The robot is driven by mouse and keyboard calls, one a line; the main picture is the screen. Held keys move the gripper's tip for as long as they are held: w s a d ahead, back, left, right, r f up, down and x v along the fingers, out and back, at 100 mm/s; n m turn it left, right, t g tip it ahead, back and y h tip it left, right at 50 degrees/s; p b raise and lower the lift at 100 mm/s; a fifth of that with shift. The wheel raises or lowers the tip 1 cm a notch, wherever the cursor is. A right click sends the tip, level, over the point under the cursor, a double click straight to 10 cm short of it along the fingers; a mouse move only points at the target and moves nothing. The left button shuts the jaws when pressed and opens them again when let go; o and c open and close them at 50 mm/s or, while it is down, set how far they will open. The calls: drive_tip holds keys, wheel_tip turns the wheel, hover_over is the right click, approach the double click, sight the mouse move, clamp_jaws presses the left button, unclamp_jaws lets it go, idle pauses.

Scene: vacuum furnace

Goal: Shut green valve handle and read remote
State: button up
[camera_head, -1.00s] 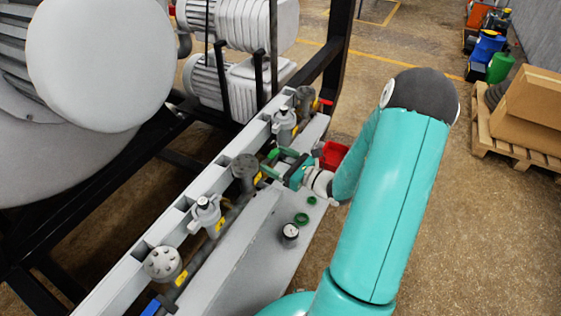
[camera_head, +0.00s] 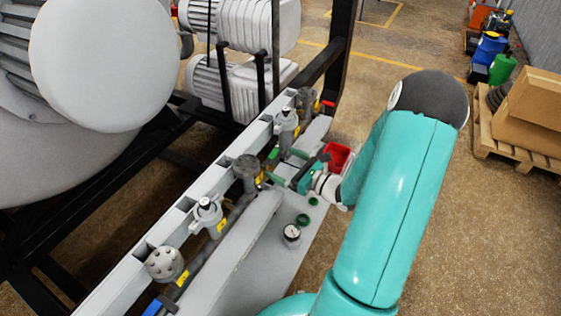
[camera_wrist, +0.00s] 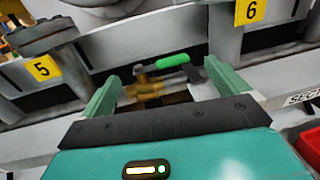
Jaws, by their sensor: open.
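The green valve handle (camera_wrist: 173,60) lies roughly level in the wrist view, pointing right from its brass valve body (camera_wrist: 145,88). It sits between yellow labels 5 (camera_wrist: 41,68) and 6 (camera_wrist: 250,11). In the head view the handle (camera_head: 273,154) is small, beside the pipe. My gripper (camera_head: 284,166) is open, its two green fingers pointing at the pipe. In the wrist view the gripper (camera_wrist: 160,84) has a finger on either side of the valve, and the handle appears beyond the fingertips, apart from them. I cannot make out a remote.
A grey rail (camera_head: 180,218) with several valves runs diagonally beside a grey panel (camera_head: 262,245) bearing a round gauge (camera_head: 291,232). A red box (camera_head: 336,157) is close beside my gripper. Black frame posts stand behind. The floor at right is clear up to a pallet (camera_head: 510,145) with cartons.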

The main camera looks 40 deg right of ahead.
drive_tip(key=v, duration=1.1)
drive_tip(key=shift+s+d, duration=0.15)
drive_tip(key=shift+s, duration=0.15)
